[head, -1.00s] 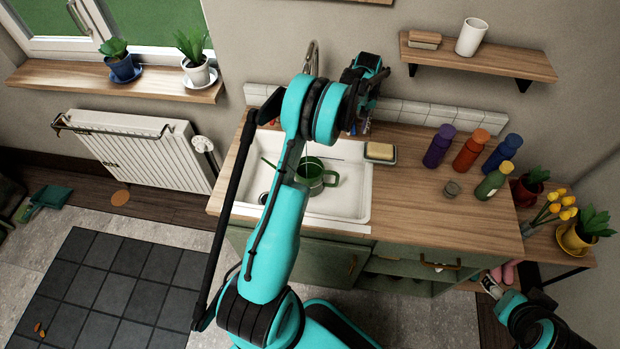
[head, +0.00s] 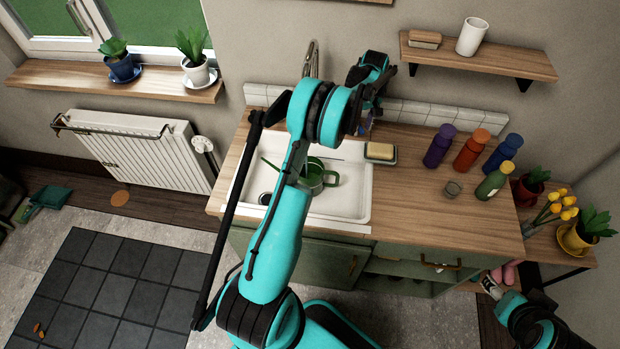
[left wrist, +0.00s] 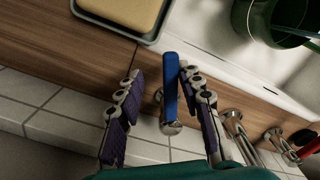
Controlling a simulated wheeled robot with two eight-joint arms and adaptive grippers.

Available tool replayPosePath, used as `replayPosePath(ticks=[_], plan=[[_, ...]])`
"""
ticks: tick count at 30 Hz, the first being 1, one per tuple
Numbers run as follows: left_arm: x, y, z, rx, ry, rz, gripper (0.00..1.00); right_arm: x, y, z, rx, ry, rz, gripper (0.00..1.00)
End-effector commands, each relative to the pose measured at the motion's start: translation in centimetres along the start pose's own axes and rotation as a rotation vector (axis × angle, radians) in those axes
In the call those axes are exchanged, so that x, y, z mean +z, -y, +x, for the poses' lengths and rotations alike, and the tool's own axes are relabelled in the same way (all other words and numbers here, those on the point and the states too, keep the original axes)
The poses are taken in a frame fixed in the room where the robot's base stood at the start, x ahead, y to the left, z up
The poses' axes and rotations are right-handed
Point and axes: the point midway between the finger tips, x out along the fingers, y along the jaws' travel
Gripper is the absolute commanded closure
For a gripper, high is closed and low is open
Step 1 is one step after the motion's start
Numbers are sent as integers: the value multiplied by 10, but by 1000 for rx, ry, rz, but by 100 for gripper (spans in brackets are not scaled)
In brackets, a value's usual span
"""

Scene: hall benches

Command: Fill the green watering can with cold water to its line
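The green watering can (head: 315,177) stands in the white sink basin, partly hidden behind my left arm. Part of it shows at the upper right of the left wrist view (left wrist: 262,22); its fill line and water level cannot be made out. My left gripper (head: 368,122) is over the back of the counter, right of the faucet (head: 312,60). In the left wrist view its fingers (left wrist: 168,105) are open on either side of a blue tap lever (left wrist: 171,88), closer to the right finger. A red tap handle (left wrist: 309,149) is at the right edge. My right gripper is not clear at the lower right.
A yellow sponge in a dish (head: 380,152) lies right of the sink, near the left gripper. The counter's front middle is clear.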

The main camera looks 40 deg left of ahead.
Motion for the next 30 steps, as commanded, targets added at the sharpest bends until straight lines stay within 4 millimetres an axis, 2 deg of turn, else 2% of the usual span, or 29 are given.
replayPosePath(ticks=[12,16,24,30], plan=[[-2,-17,0,0,0,-254,64,1,0,1,0,0,0,40],[-2,-14,0,0,0,-215,64,2,0,3,0,0,0,40],[0,-1,1,0,0,-17,64,5,0,6,0,0,0,40],[0,0,0,0,0,12,64,5,0,6,0,0,0,40]])
